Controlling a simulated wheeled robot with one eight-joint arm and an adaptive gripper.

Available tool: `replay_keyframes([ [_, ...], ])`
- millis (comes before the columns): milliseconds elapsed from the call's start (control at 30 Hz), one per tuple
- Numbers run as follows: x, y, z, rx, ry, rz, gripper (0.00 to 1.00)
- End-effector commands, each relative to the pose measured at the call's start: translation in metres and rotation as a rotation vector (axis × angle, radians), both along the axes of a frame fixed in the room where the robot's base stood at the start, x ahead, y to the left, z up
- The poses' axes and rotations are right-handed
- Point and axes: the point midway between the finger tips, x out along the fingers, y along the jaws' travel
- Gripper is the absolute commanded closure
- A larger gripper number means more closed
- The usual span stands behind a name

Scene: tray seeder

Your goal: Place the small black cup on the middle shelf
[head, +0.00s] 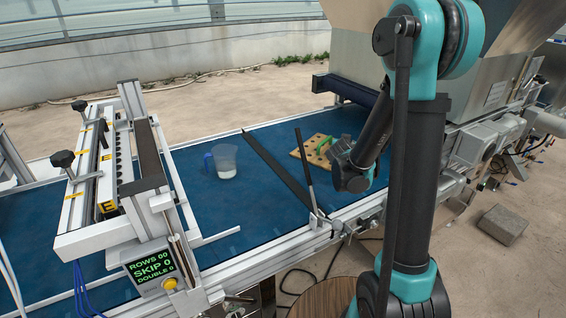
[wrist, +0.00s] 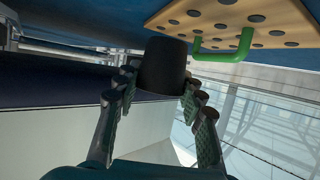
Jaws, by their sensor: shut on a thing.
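The small black cup (wrist: 165,62) is between the fingers of my gripper (wrist: 157,88) in the wrist view. The fingers are shut on its sides, and the cup looks clear of other things. In the head view my arm reaches over the right part of the blue belt, its wrist (head: 352,177) low beside the wooden board. The cup and fingertips cannot be made out there. No middle shelf can be clearly picked out in either view.
A wooden board with holes and a green handle (head: 309,153) lies on the blue belt (head: 225,205). A clear measuring jug (head: 224,162) stands to its left, with a dark slanted bar (head: 280,170) between them. A round wooden top (head: 322,298) shows below the belt's near rail.

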Motion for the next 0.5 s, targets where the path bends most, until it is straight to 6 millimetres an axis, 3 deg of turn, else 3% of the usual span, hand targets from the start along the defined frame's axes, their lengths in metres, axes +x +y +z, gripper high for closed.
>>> replay_keyframes([
  [500, 0.031, 0.066, 0.006, 0.002, -0.001, 0.22, 0.73],
])
